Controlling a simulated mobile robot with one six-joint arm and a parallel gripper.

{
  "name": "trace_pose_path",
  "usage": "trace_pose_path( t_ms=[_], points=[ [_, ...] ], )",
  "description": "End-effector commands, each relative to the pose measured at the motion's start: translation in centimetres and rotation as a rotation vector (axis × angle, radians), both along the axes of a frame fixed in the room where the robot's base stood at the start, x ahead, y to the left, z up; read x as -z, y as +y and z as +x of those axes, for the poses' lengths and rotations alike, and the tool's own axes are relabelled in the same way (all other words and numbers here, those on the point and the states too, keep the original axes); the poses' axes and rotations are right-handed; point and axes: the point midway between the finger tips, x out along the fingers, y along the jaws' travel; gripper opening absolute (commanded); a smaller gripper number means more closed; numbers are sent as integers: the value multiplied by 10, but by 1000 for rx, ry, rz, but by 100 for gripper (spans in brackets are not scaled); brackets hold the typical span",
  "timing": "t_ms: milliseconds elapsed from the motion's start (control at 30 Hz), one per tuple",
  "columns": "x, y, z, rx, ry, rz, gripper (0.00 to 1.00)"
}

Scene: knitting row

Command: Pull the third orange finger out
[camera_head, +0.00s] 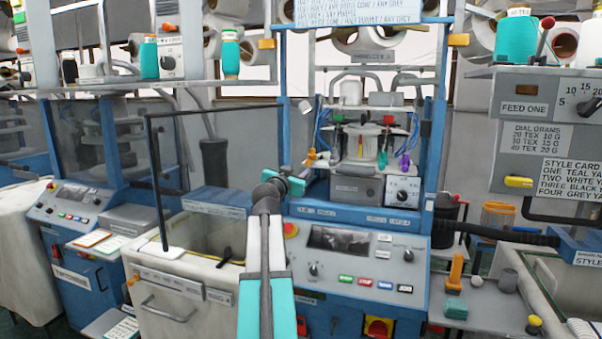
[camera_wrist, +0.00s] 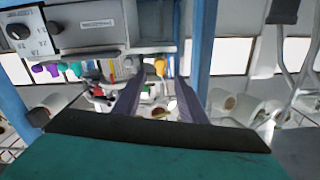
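A ring of coloured yarn fingers hangs around the knitting head (camera_head: 362,147) of the middle blue machine. An orange finger (camera_head: 311,156) shows at its left side, and a purple one (camera_head: 404,160) at its right. In the wrist view an orange finger (camera_wrist: 160,66) lies just beyond and between my gripper's tips, apart from them. Smaller coloured fingers stand in a row to its left, among them a purple one (camera_wrist: 38,69). I cannot tell which orange finger is the third. My gripper (camera_wrist: 157,90) is open and empty. In the head view it is in front of the machine, lower left of the knitting head.
A blue frame post (camera_head: 283,110) stands left of the knitting head, another (camera_head: 436,130) right. A dial box (camera_head: 402,190) sits beside the head. A thin black bar frame (camera_head: 150,180) rises at the left. Below is a panel with buttons (camera_head: 345,280).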

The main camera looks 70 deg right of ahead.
Motion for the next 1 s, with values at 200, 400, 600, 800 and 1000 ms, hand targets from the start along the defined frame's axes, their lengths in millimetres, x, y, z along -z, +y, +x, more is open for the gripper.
trace_pose_path(
  t_ms=[200,400,600,800,1000],
  points=[
    [2,26,-2,0,-2,0,38],
    [1,39,-3,1,-1,1,38],
    [0,41,-3,1,-1,1,38],
    [0,41,-3,1,-1,1,38],
    [0,41,-3,2,-1,1,38]
  ],
)
